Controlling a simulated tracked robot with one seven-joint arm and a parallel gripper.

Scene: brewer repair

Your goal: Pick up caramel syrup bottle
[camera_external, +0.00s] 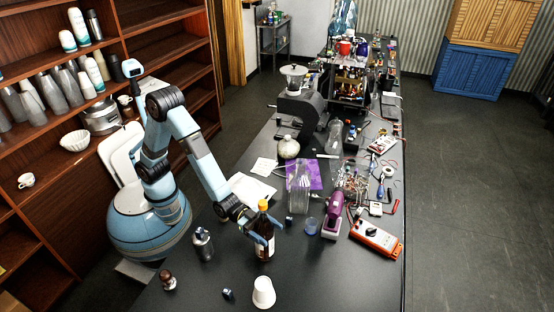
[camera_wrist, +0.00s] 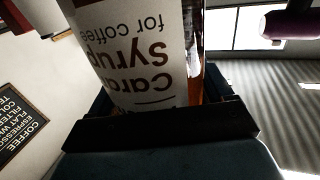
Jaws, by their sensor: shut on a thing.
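The caramel syrup bottle (camera_external: 264,246) stands upright on the dark table in the external view, brown with an orange cap and a pale label. My gripper (camera_external: 262,227) is around the bottle's upper part, with its fingers on either side. In the wrist view the bottle's label (camera_wrist: 140,50) fills the upper middle, its words "caramel syrup for coffee" upside down. My gripper is shut on the bottle. I cannot tell whether the bottle's base touches the table.
A white cup (camera_external: 263,292) stands in front of the bottle and a grey metal bottle (camera_external: 203,244) to its left.

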